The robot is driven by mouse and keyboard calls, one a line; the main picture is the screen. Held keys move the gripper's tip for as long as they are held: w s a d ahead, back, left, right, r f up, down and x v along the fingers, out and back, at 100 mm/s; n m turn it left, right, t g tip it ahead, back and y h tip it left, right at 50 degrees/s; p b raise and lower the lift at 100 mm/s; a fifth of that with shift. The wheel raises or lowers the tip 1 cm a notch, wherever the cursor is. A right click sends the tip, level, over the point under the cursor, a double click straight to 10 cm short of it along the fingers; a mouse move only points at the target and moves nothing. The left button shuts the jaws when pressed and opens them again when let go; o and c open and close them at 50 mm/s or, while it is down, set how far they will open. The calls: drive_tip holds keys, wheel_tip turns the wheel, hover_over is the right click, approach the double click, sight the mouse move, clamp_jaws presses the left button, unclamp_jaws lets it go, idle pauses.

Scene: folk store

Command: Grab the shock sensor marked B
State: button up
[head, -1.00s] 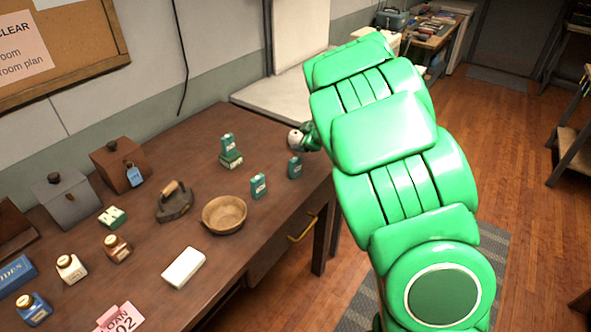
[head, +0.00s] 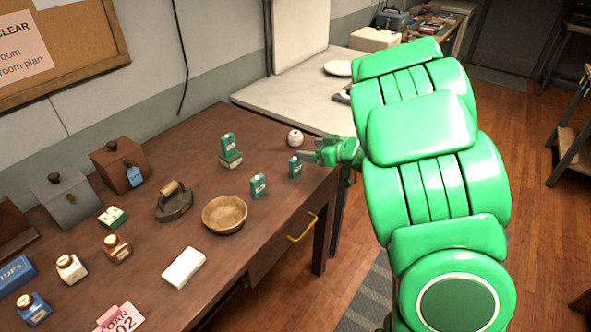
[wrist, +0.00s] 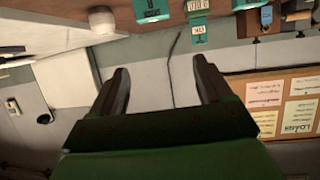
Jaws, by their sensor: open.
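Small teal boxes with pale labels stand on the brown desk (head: 140,225). One box (head: 295,167) is near the right edge, a second box (head: 258,186) is left of it, and a third (head: 228,143) stands on a flatter green box (head: 231,161) farther back. Their letters are too small to read, so I cannot tell which is B. My gripper (head: 308,156) is open and empty, its fingertips just right of the right-hand box. In the wrist view, the picture is upside down; teal boxes (wrist: 152,10) show at the top, beyond my open fingers (wrist: 163,78).
A white ball-like object (head: 295,138) sits behind the right-hand box. A wooden bowl (head: 224,215), an old iron (head: 174,201), lidded boxes (head: 118,166), bottles (head: 70,267) and a white block (head: 184,267) occupy the desk's left and front. A pale counter (head: 300,104) adjoins behind.

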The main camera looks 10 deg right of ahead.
approach(298, 166)
drive_tip(key=x, duration=0.3)
drive_tip(key=shift+w+a+r, duration=0.1)
drive_tip(key=shift+w+a, duration=0.05)
drive_tip(key=shift+a, duration=0.15)
drive_tip(key=shift+x, duration=3.8)
drive_tip(key=shift+d, duration=0.1)
drive_tip(key=shift+c, duration=0.3)
drive_tip(key=c, duration=1)
